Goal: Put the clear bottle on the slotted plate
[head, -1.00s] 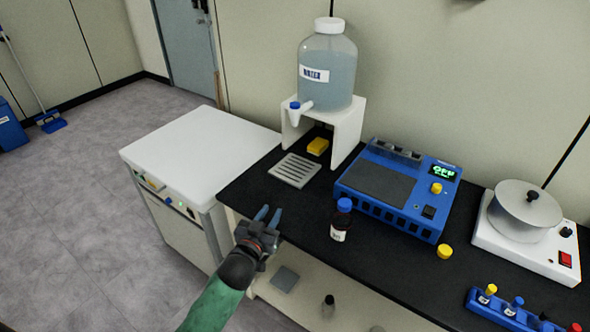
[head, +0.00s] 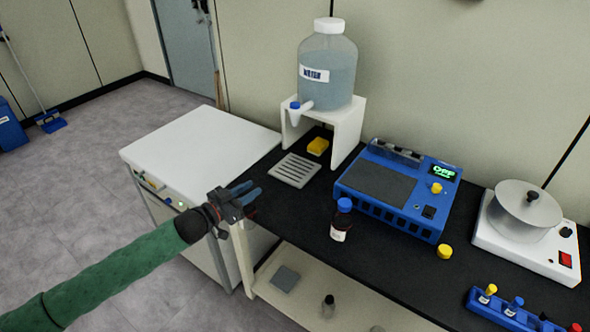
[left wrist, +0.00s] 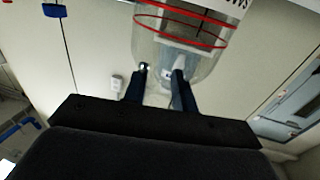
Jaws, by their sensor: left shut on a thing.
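My left gripper (head: 246,192) is at the near left corner of the black bench, shut on the clear bottle. In the left wrist view, its two dark blue fingers (left wrist: 160,80) overlap the tapering end of a clear vessel (left wrist: 150,45) with red rings and dark lettering, which I take for the bottle. In the head view the bottle can hardly be made out against the bench. The slotted plate (head: 294,170), light grey, lies on the bench up and right of my gripper, with nothing on it. My right gripper is not in view.
A large water jug (head: 328,75) stands on a white stand (head: 345,135), with a yellow block (head: 318,146) beneath. A brown bottle with a blue cap (head: 341,220) and a blue device (head: 395,190) stand to the right. A white cabinet (head: 200,140) adjoins the bench.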

